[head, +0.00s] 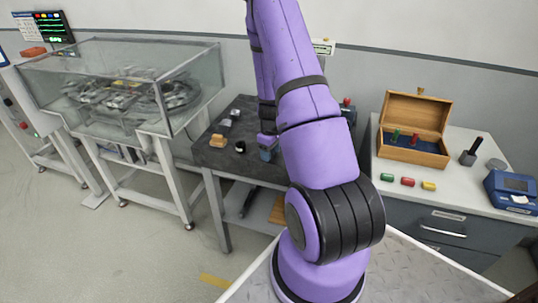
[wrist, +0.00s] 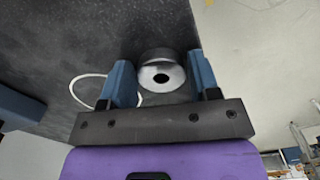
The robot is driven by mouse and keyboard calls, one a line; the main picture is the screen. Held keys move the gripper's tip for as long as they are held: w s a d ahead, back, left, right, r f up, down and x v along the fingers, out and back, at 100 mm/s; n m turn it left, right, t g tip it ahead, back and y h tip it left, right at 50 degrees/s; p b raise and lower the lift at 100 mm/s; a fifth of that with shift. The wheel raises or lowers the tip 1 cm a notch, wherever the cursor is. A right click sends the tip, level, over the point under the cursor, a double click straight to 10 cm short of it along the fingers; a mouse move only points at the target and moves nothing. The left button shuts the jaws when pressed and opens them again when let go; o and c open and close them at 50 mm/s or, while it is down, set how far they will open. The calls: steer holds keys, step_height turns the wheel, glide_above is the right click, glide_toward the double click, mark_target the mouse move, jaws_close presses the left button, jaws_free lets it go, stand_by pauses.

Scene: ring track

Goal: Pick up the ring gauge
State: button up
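The ring gauge (wrist: 162,77) is a short round piece with a dark side wall and a bright face around a dark hole. In the wrist view it shows between the two blue fingers of my gripper (wrist: 160,62), which stand apart on either side of it. I see no clear grip, and cannot tell how deep the fingers reach around it. In the head view my gripper (head: 267,152) is low over the dark table (head: 222,158), near its front edge, and the ring gauge cannot be made out at the fingers.
A tan block (head: 218,140) and a small dark round piece (head: 240,147) lie left of my gripper. A white loop (wrist: 90,90) shows beside the left finger. A glass-covered machine (head: 130,95) stands left; a bench (head: 450,180) with an open wooden box (head: 413,130) stands right.

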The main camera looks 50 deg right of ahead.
steer(key=c, duration=0.6)
steer(key=shift+r, duration=0.15)
